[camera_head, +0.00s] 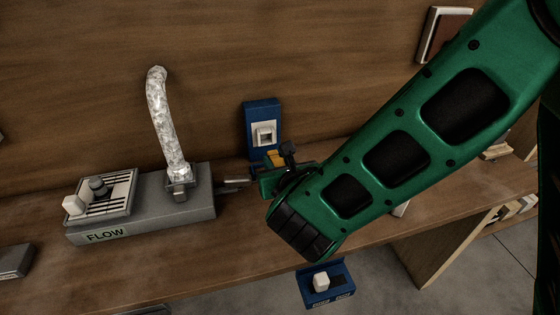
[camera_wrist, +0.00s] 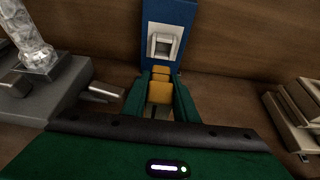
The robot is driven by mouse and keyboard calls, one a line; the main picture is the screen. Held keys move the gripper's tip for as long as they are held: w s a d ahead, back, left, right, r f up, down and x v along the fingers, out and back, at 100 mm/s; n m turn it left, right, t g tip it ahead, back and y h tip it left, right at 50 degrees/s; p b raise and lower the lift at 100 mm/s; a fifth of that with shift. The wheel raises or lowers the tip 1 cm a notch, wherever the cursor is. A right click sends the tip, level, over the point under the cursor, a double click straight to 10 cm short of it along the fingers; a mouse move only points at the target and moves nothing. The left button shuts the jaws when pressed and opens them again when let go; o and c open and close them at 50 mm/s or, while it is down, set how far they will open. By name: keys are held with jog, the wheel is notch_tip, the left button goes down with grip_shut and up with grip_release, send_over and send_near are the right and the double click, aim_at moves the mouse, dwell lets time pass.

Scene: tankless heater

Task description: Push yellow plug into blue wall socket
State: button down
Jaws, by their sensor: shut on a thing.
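The blue wall socket (camera_head: 262,122) is mounted on the wooden back wall, with a white square frame around its opening. It also shows in the wrist view (camera_wrist: 180,20), straight ahead of my gripper. My gripper (camera_head: 272,168) is shut on the yellow plug (camera_wrist: 159,90), which sits between its green fingers. In the wrist view the plug's far end lies just below the socket's white frame. In the head view the plug (camera_head: 275,157) is partly hidden by the gripper. Whether the plug touches the socket plate I cannot tell.
A grey heater unit (camera_head: 150,222) labelled FLOW, with a clear curved pipe (camera_head: 164,120), stands on the shelf left of my gripper. A grey stub points from it towards my gripper. A blue box with a white switch (camera_head: 322,283) is at the shelf's front. Pale stacked pieces (camera_wrist: 298,115) lie right.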

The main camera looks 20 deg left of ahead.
aim_at(281, 161)
jog(key=shift+w+a, duration=0.35)
jog(key=shift+w, duration=0.25)
jog(key=shift+w+a, duration=0.3)
jog(key=shift+w, duration=0.35)
jog(key=shift+w+a, duration=0.35)
jog(key=shift+w, duration=0.25)
jog(key=shift+w+a, duration=0.4)
jog(key=shift+w, duration=0.25)
jog(key=shift+w+a, duration=0.6)
jog(key=shift+w, duration=0.35)
jog(key=c, duration=1.3)
grip_release()
jog(key=shift+c, duration=0.2)
jog(key=shift+r, duration=0.1)
jog(key=shift+s+a, duration=0.1)
jog(key=shift+s+r, duration=0.1)
jog(key=shift+s, duration=0.15)
jog(key=v, duration=1)
jog(key=shift+w+d, duration=0.1)
jog(key=shift+d, duration=0.35)
